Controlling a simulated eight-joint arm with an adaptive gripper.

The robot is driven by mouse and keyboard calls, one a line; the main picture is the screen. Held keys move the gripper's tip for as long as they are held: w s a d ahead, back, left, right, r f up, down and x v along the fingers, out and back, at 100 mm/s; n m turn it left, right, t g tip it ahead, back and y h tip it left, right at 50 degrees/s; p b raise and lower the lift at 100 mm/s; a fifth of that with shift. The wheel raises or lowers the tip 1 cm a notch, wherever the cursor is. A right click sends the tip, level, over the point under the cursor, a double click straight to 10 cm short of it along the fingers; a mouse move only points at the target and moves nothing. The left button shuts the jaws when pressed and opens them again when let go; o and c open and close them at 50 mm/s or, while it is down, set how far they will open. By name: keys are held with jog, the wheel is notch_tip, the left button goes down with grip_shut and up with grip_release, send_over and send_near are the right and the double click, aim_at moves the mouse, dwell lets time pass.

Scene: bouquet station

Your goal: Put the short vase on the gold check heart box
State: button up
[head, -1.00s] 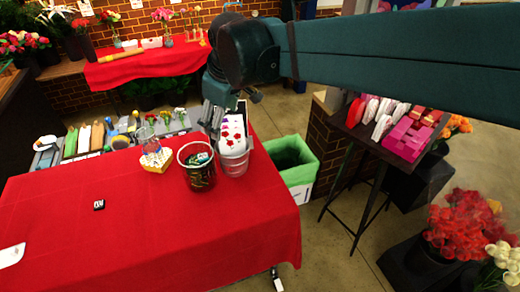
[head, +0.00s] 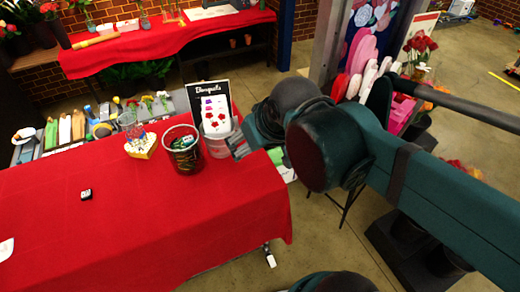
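The gold check heart box (head: 141,150) sits on the red table near its far edge, left of a dark see-through bucket. A small clear glass vase (head: 131,127) shows at the top of the box. It appears to stand on the box, but I cannot make out its base or tell whether it is just behind.
The dark bucket (head: 183,160) with small items and the grey pail (head: 219,149) with flower cards stand between my gripper and the box. A "Bouquets" sign (head: 212,91) is behind. The red table (head: 150,215) is mostly clear, with a small black-and-white block (head: 86,194) at left.

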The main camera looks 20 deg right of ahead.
jog(key=shift+s+d+f+m, duration=0.2)
jog(key=shift+s+f+m, duration=0.1)
jog(key=shift+s+f, duration=0.25)
jog(key=shift+s+d+f+m, duration=0.2)
jog(key=shift+s+f+m, duration=0.1)
jog(key=shift+s, duration=0.3)
jog(key=shift+f, duration=0.1)
notch_tip(320, 180, down, 10)
jog(key=b, duration=0.9)
jog(key=shift+r+b, duration=0.2)
jog(key=shift+b, duration=0.2)
